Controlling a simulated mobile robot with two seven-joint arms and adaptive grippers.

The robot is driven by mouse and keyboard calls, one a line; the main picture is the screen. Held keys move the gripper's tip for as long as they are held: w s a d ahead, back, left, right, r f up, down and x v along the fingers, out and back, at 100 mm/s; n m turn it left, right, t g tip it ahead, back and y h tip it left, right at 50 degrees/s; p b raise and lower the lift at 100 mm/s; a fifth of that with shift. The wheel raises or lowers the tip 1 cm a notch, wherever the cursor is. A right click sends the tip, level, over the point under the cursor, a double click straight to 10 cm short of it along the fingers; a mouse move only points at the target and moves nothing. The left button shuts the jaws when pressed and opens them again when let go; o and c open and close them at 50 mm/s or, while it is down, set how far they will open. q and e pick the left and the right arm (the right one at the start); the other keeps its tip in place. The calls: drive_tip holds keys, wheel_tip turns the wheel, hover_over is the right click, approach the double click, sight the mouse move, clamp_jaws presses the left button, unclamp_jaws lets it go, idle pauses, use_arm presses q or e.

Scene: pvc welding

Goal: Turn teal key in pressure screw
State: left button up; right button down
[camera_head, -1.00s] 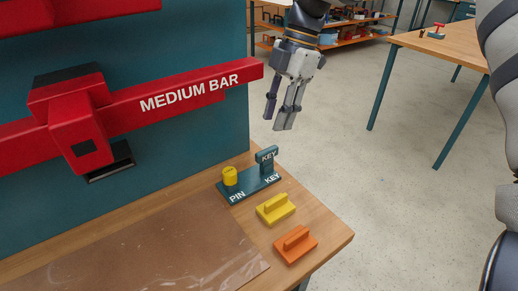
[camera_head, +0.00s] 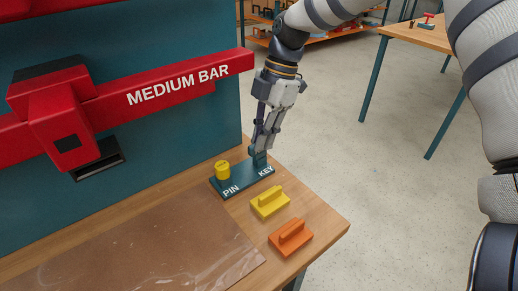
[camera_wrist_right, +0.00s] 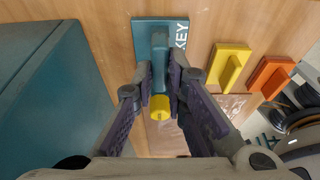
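The teal key (camera_head: 257,158) stands upright at the KEY end of a teal holder (camera_head: 243,180) on the table corner. A yellow pin (camera_head: 222,169) stands at its PIN end. My right gripper (camera_head: 264,148) is lowered over the key and partly hides it. In the right wrist view, its fingertips (camera_wrist_right: 159,76) flank the key (camera_wrist_right: 158,62) closely, one on each side; I cannot tell whether they press on it. The yellow pin (camera_wrist_right: 160,107) shows between the fingers. No pressure screw can be made out. My left gripper is not in view.
A red clamp head (camera_head: 68,120) sits on the red MEDIUM BAR (camera_head: 185,85) against a teal panel. A yellow block (camera_head: 270,202) and an orange block (camera_head: 290,238) lie beside the holder. A brown sheet (camera_head: 150,255) covers the near table. Floor is open right of it.

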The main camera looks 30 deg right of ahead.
drive_tip(key=shift+r, duration=0.75)
drive_tip(key=shift+r+p, duration=0.45)
drive_tip(key=shift+r, duration=0.85)
